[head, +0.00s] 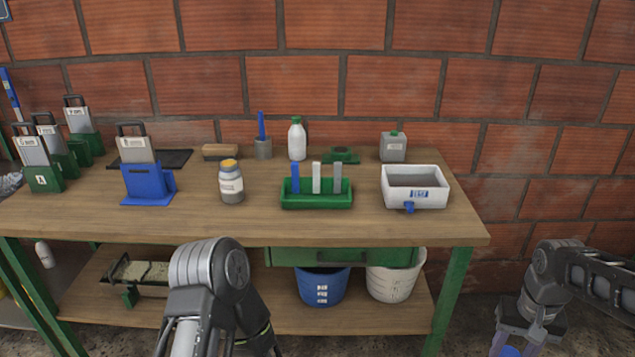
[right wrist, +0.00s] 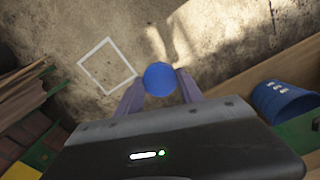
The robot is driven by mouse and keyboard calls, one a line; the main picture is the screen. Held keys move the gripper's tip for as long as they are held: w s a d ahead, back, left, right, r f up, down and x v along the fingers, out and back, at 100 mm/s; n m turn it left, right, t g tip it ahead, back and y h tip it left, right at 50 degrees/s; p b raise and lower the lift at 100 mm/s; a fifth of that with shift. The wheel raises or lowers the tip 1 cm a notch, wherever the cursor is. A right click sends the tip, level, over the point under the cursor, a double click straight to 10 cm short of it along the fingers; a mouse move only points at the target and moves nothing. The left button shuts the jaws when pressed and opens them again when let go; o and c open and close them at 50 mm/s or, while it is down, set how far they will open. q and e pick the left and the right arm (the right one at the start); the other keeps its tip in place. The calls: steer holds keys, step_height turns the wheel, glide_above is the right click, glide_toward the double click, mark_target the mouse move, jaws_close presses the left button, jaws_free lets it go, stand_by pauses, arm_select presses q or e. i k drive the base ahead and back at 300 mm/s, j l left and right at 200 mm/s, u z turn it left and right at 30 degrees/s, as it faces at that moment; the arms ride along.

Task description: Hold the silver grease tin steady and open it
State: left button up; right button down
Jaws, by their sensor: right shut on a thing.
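My right gripper (right wrist: 159,88) is shut on a blue round thing (right wrist: 160,78), seen end-on between its fingers in the right wrist view. It is held away from the bench, above the floor. In the head view only a bit of its blue (head: 508,351) shows at the bottom edge; I cannot tell if it is the grease tin. A silver-grey jar with an orange-yellow lid and a pale label (head: 231,184) stands upright and closed on the bench. My left arm is in front of the bench; its gripper is out of view.
The wooden bench (head: 370,225) holds a green tray (head: 316,202) with upright blocks, a white bin (head: 415,189), a blue stand (head: 148,186), a white bottle (head: 297,140) and a grey canister (head: 393,148). Blue (head: 322,285) and white (head: 392,280) buckets sit below.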

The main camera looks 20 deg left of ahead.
mark_target(229, 176)
steer(key=u, duration=1.9)
steer(key=i+l, duration=0.35)
steer(key=i, duration=0.05)
